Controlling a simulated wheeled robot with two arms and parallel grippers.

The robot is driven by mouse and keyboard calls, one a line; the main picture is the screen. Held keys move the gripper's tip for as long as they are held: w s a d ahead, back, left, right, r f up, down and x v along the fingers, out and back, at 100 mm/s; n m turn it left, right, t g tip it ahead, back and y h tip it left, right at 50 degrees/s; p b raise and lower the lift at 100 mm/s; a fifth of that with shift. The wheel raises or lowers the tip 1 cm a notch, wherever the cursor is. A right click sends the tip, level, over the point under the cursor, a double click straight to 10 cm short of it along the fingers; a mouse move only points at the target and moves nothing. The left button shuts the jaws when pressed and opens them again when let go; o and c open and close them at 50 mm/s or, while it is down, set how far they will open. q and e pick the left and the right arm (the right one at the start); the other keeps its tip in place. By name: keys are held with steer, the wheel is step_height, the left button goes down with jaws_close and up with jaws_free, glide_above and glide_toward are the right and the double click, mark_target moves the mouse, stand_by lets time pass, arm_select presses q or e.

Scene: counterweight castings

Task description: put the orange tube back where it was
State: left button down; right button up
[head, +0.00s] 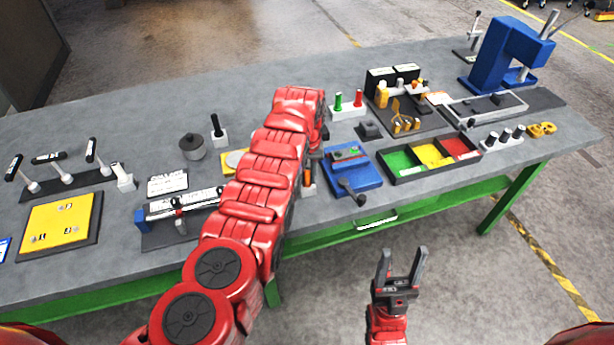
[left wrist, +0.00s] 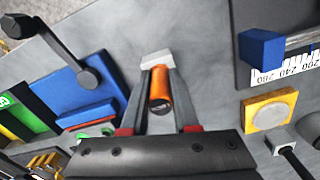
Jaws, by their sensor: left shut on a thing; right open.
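The orange tube (left wrist: 160,90) is between the fingers of my left gripper (left wrist: 164,74), which is shut on it. In the head view a small part of the tube (head: 307,177) shows beside my left arm, which hides most of that gripper. A small white block (left wrist: 157,60) lies just beyond the tube in the left wrist view; I cannot tell whether the tube touches it or sits in it. A white holder (head: 347,112) with a green tube (head: 338,101) and a red tube (head: 358,98) stands farther back. My right gripper (head: 402,254) is open and empty, in front of the table.
A blue fixture (head: 357,180) with a dark crank handle is just right of the tube. A black tray (head: 398,173) with green, yellow and red compartments lies farther right. A yellow plate (left wrist: 270,110) with a round disc and a scale rail (head: 185,208) are on the other side.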

arm_select(q)
steer(key=c, duration=0.7)
jaws_free()
steer(key=shift+f, duration=0.15)
steer(key=shift+r+p, duration=0.3)
steer(key=shift+r, duration=0.05)
steer(key=shift+w+r, duration=0.1)
step_height(320, 180, up, 10)
steer(key=b, duration=0.4)
steer(key=shift+r, duration=0.8)
